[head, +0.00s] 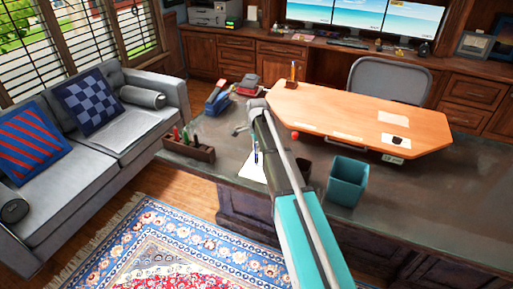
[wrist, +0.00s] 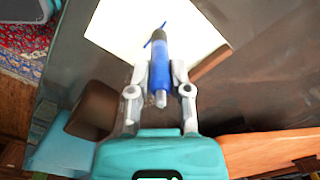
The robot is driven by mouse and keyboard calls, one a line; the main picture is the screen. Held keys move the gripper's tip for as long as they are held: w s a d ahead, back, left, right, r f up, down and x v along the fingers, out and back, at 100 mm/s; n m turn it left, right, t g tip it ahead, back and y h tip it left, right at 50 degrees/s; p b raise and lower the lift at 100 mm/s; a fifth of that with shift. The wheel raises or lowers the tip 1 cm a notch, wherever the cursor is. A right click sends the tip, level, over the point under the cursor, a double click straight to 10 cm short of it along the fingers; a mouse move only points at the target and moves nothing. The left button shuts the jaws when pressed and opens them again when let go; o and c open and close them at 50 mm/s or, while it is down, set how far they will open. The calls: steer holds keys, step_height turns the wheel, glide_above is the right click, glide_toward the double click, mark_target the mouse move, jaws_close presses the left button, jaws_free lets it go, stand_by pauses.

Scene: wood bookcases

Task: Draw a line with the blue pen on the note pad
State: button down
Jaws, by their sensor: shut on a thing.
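My gripper (wrist: 160,82) is shut on the blue pen (wrist: 161,70), with one finger on each side of its barrel. The pen's dark tip end points at the white note pad (wrist: 112,25) and overlaps it in the wrist view. A short thin blue stroke shows on the pad beside the tip. I cannot tell for sure whether the tip touches the paper. In the head view the note pad (head: 247,168) lies on the dark desk, partly hidden by my arm, and the pen (head: 256,156) stands over it. My gripper's fingers are mostly hidden there.
A wooden holder with pens (head: 188,148) stands left of the pad. A teal bin (head: 347,180) stands to the right. A raised light wood board (head: 350,118) lies behind. A stapler-like blue object (head: 217,98) is at the back left. The desk's right front is clear.

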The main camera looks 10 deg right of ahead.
steer(key=shift+w+a, duration=0.4)
steer(key=shift+a, duration=0.2)
stand_by(0.4)
step_height(320, 180, up, 8)
steer(key=p, duration=0.8)
stand_by(0.5)
